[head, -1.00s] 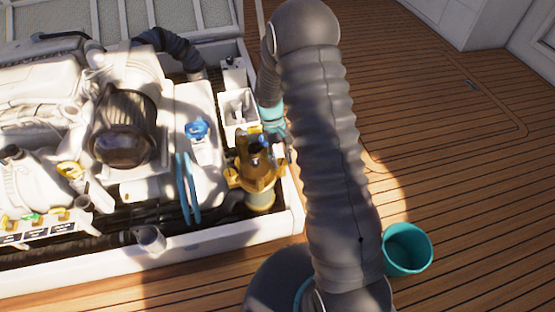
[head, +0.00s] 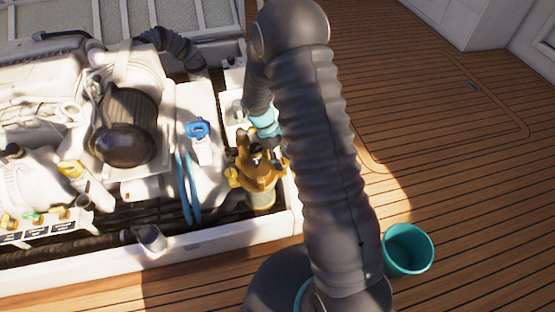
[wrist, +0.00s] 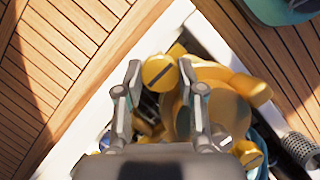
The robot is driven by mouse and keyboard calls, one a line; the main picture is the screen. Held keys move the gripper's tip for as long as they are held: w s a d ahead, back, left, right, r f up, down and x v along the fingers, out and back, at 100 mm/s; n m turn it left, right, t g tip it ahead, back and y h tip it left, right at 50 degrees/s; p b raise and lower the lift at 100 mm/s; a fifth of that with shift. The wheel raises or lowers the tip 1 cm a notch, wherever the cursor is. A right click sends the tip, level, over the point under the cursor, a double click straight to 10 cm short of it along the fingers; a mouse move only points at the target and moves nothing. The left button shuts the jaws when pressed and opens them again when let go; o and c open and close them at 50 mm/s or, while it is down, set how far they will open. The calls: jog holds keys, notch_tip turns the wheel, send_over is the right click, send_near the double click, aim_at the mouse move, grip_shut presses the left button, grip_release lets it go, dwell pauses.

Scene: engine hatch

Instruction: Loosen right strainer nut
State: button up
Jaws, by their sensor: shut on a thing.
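The gold strainer (head: 257,172) stands upright at the right corner of the engine hatch in the head view, partly covered by my arm. In the wrist view its yellow body (wrist: 225,95) lies right of centre. A round yellow nut (wrist: 160,73) with a dark slot across its face sits between my fingertips. My gripper (wrist: 160,72) is shut on this nut, one finger on each side. In the head view the fingers are mostly hidden behind my arm, so I cannot tell there how they touch the nut.
A blue-handled valve (head: 198,129) and blue hoses (head: 188,188) stand left of the strainer. The white hatch rim (head: 215,240) borders the opening. A teal bucket (head: 407,250) stands on the wooden deck (head: 460,190), which is mostly clear at right.

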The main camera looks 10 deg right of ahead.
jog(key=shift+r, duration=0.1)
jog(key=o, duration=1.1)
jog(key=v, duration=1.2)
jog(key=shift+w, duration=0.1)
